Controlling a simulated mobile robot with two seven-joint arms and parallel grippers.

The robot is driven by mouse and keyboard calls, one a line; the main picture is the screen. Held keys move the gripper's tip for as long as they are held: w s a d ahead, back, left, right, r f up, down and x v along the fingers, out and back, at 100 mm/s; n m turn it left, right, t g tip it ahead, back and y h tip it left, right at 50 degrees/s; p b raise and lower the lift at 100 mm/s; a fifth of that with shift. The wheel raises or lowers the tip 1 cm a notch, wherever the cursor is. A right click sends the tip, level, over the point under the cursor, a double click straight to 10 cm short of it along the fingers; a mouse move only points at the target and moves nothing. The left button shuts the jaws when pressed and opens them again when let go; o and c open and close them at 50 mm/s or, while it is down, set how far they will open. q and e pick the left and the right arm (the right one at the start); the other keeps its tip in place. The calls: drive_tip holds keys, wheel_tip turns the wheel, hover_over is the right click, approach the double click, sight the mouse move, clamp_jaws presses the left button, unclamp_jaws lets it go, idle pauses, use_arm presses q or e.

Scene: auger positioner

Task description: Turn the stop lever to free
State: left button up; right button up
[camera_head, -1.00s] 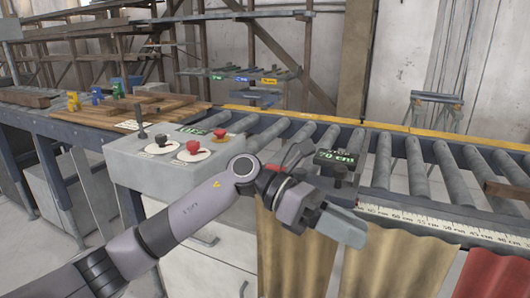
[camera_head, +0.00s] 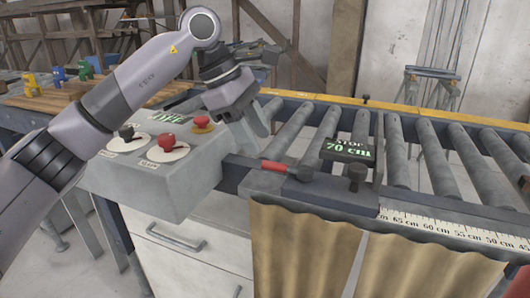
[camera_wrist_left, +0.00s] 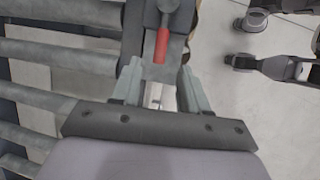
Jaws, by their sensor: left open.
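The stop lever has a red grip (camera_head: 275,166) and a dark pivot end. In the head view it lies nearly flat, its grip pointing left, on the stop block (camera_head: 315,190) at the rail's front edge. My left gripper (camera_head: 250,122) is open and empty, above and behind the grip, fingers pointing down. In the left wrist view the red grip (camera_wrist_left: 162,46) lies ahead of the gap between the open fingers (camera_wrist_left: 160,85), apart from them. The lever's far end is partly cut off there.
Curtains (camera_head: 300,245) hang below.

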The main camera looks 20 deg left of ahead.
sight(266, 163)
use_arm(q)
drive_tip(key=shift+x, duration=2.7)
clamp_jaws()
